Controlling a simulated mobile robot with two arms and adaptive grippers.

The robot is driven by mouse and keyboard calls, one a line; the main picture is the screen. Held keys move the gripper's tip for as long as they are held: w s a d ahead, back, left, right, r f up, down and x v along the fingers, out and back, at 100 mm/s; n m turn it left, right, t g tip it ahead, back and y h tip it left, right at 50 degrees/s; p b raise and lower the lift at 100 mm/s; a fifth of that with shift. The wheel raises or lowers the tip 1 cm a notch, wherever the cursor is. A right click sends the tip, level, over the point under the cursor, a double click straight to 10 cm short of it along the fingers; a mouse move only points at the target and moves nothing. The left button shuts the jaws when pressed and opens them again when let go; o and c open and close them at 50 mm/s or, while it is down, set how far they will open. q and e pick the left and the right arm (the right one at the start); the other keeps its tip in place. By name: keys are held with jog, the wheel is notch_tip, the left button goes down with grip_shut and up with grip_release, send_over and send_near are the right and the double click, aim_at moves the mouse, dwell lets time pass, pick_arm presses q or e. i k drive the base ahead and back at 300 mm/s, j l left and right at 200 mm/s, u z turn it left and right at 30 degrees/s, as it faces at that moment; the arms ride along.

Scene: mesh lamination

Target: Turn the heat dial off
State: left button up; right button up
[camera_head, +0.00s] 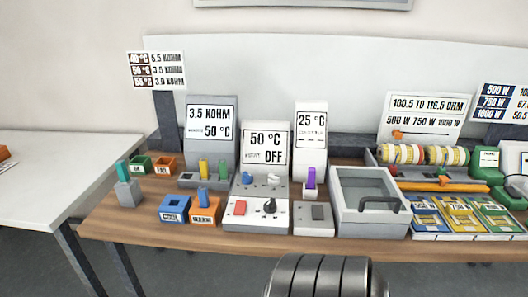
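A black dial (270,206) sits on the sloped front of a white control box (243,222), right of a red button (240,207). Its exact pointer direction is too small to tell. Above and behind the box stands a white display (266,146) reading "50 °C" and "OFF". Neither gripper shows. A dark ribbed part of my own body is at the bottom centre, in front of the table and apart from the dial.
A white table (60,175) stands left.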

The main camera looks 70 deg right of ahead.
aim_at(270, 207)
jog(key=z, duration=1.95)
